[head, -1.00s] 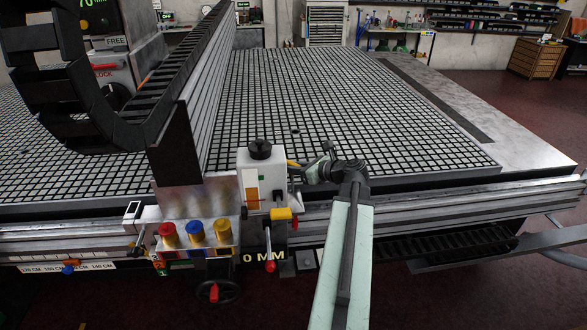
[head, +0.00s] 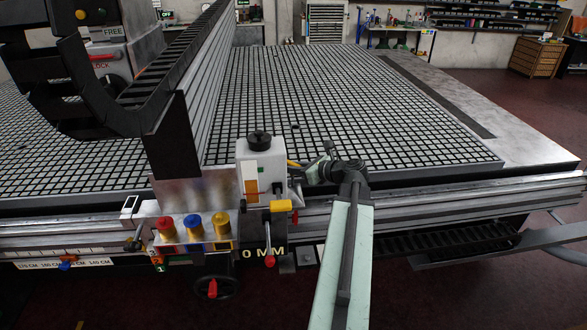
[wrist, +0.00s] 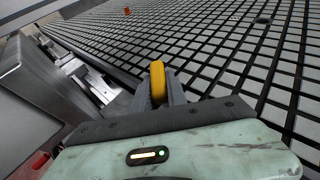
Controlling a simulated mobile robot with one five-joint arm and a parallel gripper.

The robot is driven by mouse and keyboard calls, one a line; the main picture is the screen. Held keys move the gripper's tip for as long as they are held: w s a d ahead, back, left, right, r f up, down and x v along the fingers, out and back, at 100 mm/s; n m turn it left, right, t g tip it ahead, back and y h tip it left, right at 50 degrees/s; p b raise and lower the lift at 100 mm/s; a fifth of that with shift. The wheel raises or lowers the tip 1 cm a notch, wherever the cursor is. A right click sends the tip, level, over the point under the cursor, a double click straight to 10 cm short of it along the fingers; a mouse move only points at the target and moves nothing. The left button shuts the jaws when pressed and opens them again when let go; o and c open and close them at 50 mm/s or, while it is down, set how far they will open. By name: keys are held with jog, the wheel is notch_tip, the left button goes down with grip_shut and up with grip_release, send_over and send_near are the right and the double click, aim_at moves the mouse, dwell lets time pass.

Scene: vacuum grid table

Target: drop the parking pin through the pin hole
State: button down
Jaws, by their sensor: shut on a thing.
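My gripper (wrist: 158,95) is shut on a yellow, rounded piece, which I take to be the parking pin (wrist: 158,78). In the wrist view its yellow top stands up between the two grey fingers, and its lower part is hidden. In the head view my gripper (head: 312,172) is just right of a white box (head: 262,165) at the table's front edge. A bit of yellow (head: 293,163) shows at the fingers.
The black-and-white grid table (head: 330,100) spreads behind my gripper. A gantry beam (head: 200,95) stands to the left.

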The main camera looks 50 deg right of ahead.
jog(key=shift+f+b, duration=2.1)
jog(key=shift+f, duration=0.05)
jog(key=c, duration=1.3)
grip_release()
jog(key=shift+o, duration=0.2)
jog(key=shift+s+r, duration=0.1)
jog(key=p, duration=0.3)
send_near(293, 178)
jog(key=w, duration=0.2)
jog(key=shift+f, duration=0.35)
